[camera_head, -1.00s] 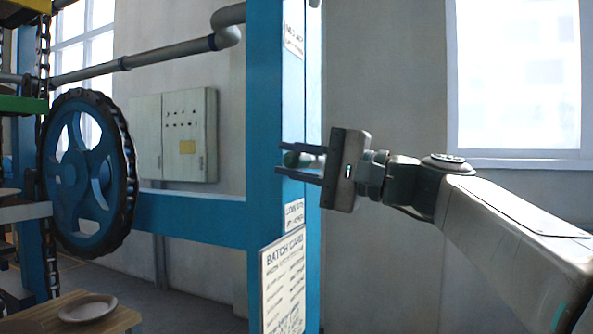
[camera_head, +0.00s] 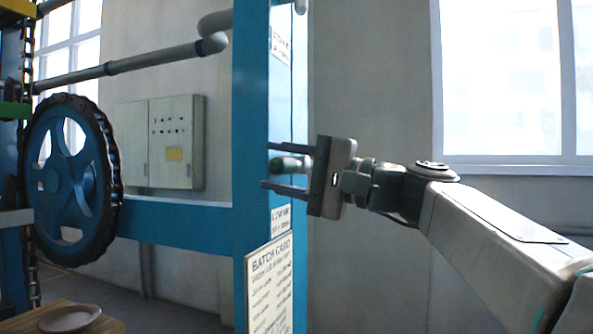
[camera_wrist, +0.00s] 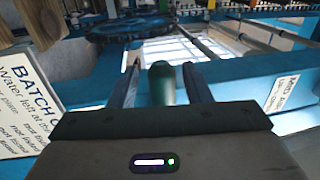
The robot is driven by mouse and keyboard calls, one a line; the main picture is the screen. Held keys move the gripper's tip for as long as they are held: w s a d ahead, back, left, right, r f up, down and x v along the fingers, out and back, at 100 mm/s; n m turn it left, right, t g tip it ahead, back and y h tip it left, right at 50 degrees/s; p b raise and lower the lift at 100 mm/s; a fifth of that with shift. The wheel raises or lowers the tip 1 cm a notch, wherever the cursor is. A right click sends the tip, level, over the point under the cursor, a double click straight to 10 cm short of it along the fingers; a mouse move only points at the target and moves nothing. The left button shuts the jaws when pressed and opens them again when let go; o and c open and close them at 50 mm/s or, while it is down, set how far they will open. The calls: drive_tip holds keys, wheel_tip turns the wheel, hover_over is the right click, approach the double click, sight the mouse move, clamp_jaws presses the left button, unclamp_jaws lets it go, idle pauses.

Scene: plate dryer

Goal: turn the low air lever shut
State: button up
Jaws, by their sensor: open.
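The lever (camera_head: 290,165) has a rounded green grip and sits on the side of a blue post, above a small white label (camera_head: 281,219) whose print is too small to read. My gripper (camera_head: 268,165) is open and reaches in from the right, with one finger above the lever and one below. In the wrist view the green lever (camera_wrist: 162,84) stands between my two open fingers, with a visible gap on each side. The lever's pivot and base are hidden.
The blue post (camera_head: 250,120) stands close beside my fingers. A batch card (camera_head: 270,285) is fixed low on it. A blue chain wheel (camera_head: 70,180) and a grey control cabinet (camera_head: 165,143) are to the left. A plate (camera_head: 68,318) lies at lower left. Open room lies right of the post.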

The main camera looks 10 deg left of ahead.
drive_tip(key=p+v, duration=0.1)
drive_tip(key=v, duration=1.2)
drive_tip(key=shift+d, duration=0.35)
drive_tip(key=shift+s, duration=0.1)
drive_tip(key=s+f+m+g+h+p, duration=0.1)
drive_tip(key=s+f+m+h+p, duration=0.15)
drive_tip(key=f+h+p, duration=1.1)
drive_tip(key=s+d+f+n+g+h+p, duration=0.1)
drive_tip(key=s+d+f+n+h+p, duration=0.3)
drive_tip(key=s+d+p, duration=0.5)
drive_tip(key=n+h+p, duration=0.1)
drive_tip(key=p, duration=0.3)
drive_tip(key=shift+d+h+p, duration=0.3)
drive_tip(key=shift+h+p, duration=0.05)
drive_tip(key=shift+f, duration=0.15)
